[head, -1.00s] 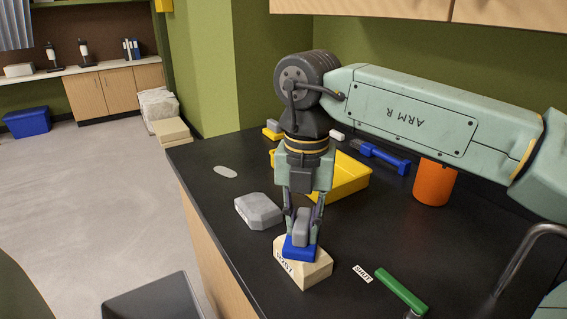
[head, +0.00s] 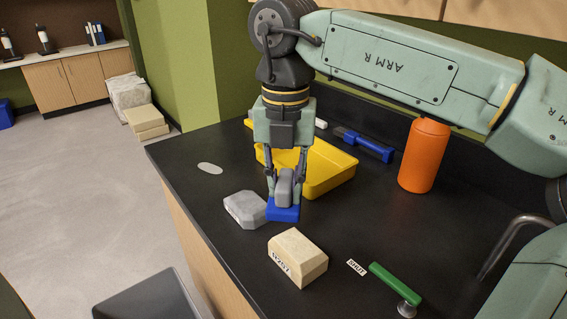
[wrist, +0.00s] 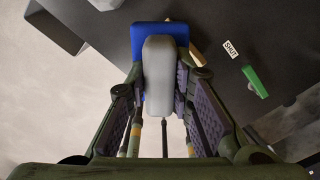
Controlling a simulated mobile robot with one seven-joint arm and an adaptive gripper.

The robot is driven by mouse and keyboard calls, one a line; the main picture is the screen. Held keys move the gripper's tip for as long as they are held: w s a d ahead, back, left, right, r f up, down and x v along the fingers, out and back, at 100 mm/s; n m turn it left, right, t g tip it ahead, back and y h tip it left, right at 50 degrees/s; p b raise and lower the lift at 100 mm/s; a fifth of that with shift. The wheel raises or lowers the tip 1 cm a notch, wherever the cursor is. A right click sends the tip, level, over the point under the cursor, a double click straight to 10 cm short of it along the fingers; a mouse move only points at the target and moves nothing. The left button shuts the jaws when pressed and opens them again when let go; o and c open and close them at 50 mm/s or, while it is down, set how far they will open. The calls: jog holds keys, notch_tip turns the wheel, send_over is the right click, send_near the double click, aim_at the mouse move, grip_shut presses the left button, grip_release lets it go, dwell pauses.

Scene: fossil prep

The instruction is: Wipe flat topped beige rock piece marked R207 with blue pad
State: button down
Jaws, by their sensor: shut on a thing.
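The flat-topped beige rock piece (head: 300,252) sits on the black counter near its front edge, with a dark-lettered label on its near left side, too small to read surely. My gripper (head: 286,186) is shut on the grey handle of the blue pad (head: 283,210). The pad hangs behind the rock and apart from it in the head view, close to the grey rock. In the wrist view the blue pad (wrist: 150,36) and its handle are between the fingers of my gripper (wrist: 158,85). The pad and handle hide most of the beige rock there.
A grey rock (head: 243,209) lies left of the pad. A yellow tray (head: 335,180) stands behind my gripper.

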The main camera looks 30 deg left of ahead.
jog(key=shift+r, duration=0.85)
jog(key=shift+f, duration=0.1)
